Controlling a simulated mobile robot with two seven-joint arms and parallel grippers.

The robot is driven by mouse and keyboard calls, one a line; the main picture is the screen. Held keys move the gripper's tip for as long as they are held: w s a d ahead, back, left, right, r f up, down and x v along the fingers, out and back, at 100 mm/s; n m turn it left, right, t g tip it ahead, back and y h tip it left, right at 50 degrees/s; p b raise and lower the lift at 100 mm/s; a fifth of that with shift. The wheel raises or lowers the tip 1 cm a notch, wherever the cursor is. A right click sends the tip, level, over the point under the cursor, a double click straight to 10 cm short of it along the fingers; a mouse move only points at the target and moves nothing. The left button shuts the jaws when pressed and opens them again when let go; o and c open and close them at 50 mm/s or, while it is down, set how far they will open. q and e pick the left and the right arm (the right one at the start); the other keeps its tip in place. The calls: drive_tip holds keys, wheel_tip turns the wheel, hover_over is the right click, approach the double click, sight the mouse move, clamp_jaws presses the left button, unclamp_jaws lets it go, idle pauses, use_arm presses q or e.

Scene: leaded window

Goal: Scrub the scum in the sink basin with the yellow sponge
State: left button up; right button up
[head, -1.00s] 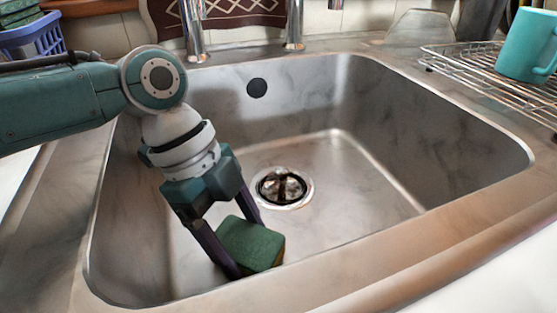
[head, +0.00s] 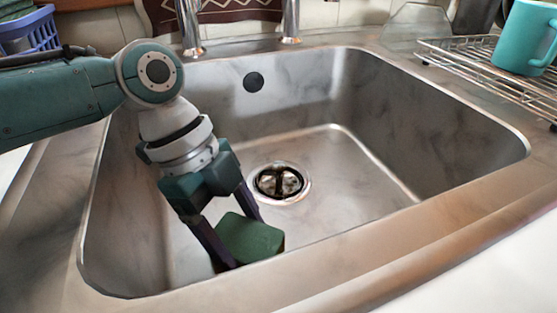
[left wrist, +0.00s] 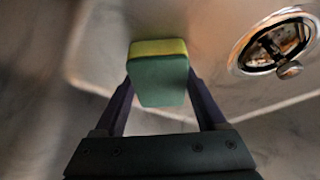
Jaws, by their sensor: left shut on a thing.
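The sponge (head: 250,238) looks green in the head view. In the left wrist view the sponge (left wrist: 158,76) shows a green face and a yellow layer at its far edge. My left gripper (head: 243,240) is shut on the sponge, one finger on each side, low in the near left part of the sink basin (head: 350,180). In the left wrist view my left gripper (left wrist: 160,90) holds it over the basin floor. I cannot tell whether the sponge touches the floor. Dull grey smudges show on the basin walls and floor. My right gripper is not in view.
Taps (head: 190,30) stand behind the basin. A wire rack (head: 480,62) with a teal mug (head: 522,40) is at right. The basin's right side is clear.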

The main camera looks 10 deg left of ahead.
use_arm(q)
drive_tip(key=shift+w+a+f, duration=0.3)
drive_tip(key=shift+a, duration=0.1)
drive_tip(key=shift+r, duration=0.1)
drive_tip(key=shift+s+d+r+p, duration=0.3)
drive_tip(key=shift+s+p, duration=0.1)
drive_tip(key=shift+p, duration=0.5)
drive_tip(key=shift+s+d, duration=0.1)
drive_tip(key=shift+s, duration=0.1)
drive_tip(key=shift+s+d+f+p, duration=0.1)
drive_tip(key=shift+s+p, duration=0.05)
drive_tip(key=shift+p, duration=0.15)
drive_tip(key=shift+f, duration=0.1)
drive_tip(key=shift+w+a+b, duration=0.2)
drive_tip(key=shift+w+b, duration=0.15)
drive_tip(key=shift+b, duration=0.3)
drive_tip(key=shift+w+d+b, duration=0.3)
drive_tip(key=shift+d, duration=0.05)
drive_tip(key=shift+w+d, duration=0.1)
drive_tip(key=shift+s+a+p, duration=0.35)
drive_tip(key=shift+a+p, duration=0.1)
drive_tip(key=shift+a, duration=0.05)
drive_tip(key=shift+s+a, duration=0.25)
drive_tip(key=shift+a, duration=0.1)
drive_tip(key=shift+d, duration=0.1)
